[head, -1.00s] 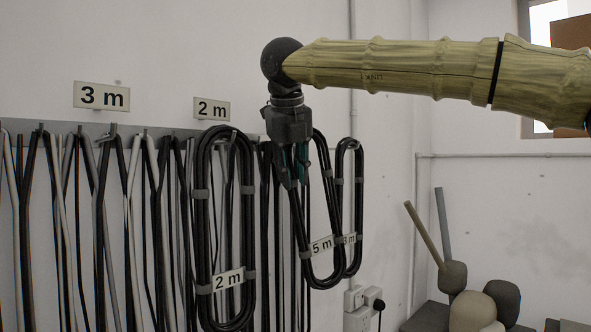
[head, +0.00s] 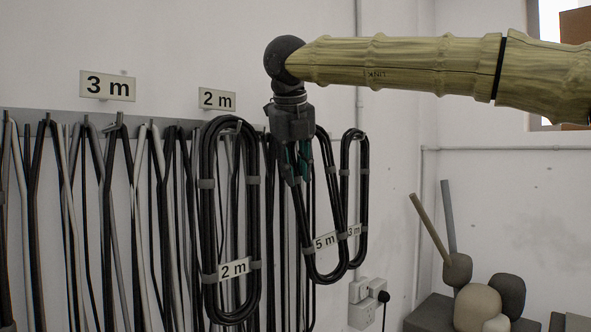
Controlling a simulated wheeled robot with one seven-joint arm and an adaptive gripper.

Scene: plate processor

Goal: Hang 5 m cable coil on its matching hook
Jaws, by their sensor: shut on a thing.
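My gripper (head: 298,165) is shut on the 5 m cable coil (head: 336,262), a black loop with a white "5 m" tag (head: 325,240). The coil hangs down from the jaws in front of the hook rail (head: 50,122). Its upper end is partly hidden by the gripper. Just right of it and partly overlapped hangs the coil tagged "3 m" (head: 364,185). No sign reading "5 m" shows on the wall. My gripper and arm hide part of the wall and rail.
The 2 m coil (head: 208,220) hangs left of my gripper, under the "2 m" sign (head: 217,99). The "3 m" sign (head: 107,86) is farther left, above several loose hanging cables. A socket with a plug (head: 367,292) is below right. Rounded objects (head: 478,305) stand at the lower right.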

